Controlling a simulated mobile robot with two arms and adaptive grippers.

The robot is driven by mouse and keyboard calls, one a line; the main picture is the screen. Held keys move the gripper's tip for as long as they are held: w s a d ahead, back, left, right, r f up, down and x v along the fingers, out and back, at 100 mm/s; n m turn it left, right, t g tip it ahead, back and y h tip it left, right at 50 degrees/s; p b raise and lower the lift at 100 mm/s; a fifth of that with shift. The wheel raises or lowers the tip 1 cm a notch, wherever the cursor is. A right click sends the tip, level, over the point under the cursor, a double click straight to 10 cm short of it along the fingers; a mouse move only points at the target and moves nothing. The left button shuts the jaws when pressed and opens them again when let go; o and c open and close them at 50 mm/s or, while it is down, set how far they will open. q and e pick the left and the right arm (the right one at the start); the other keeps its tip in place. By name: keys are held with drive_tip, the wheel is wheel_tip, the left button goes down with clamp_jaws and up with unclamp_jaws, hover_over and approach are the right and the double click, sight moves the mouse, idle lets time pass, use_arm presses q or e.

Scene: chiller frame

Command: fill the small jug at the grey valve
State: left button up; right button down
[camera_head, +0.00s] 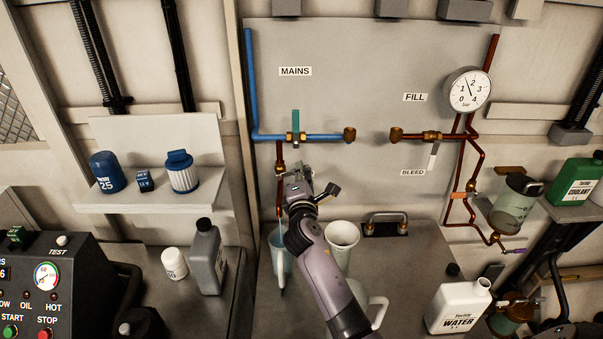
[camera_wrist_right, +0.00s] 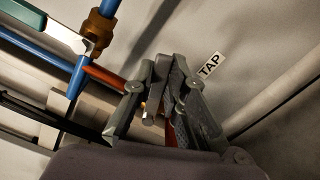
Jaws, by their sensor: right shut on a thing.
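My right gripper (camera_head: 298,180) is at the copper pipe below the blue mains pipe, shut on what seems to be the grey valve's handle. In the right wrist view its fingers (camera_wrist_right: 160,105) close around a small metal part (camera_wrist_right: 148,118) beside the TAP label; most of the valve is hidden. A pale blue jug (camera_head: 279,243), apparently the small jug, stands on the bench under the copper pipe, partly behind my right arm. Its inside and any water level cannot be made out. My left gripper is not in view.
A white cup-like vessel (camera_head: 342,234) and a white jug (camera_head: 377,302) stand close to my right arm. A teal-handled valve (camera_head: 296,122) sits on the mains pipe above. A white water can (camera_head: 458,305) is at the right; a grey bottle (camera_head: 207,258) is at the left.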

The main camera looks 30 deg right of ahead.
wheel_tip(320, 180, down, 3)
drive_tip(key=m+b, duration=0.5)
drive_tip(key=shift+s+d+b, duration=0.1)
drive_tip(key=shift+d+b, duration=0.05)
drive_tip(key=shift+b, duration=0.15)
drive_tip(key=shift+f, duration=0.1)
drive_tip(key=c, duration=1.9)
unclamp_jaws()
drive_tip(key=o, duration=0.3)
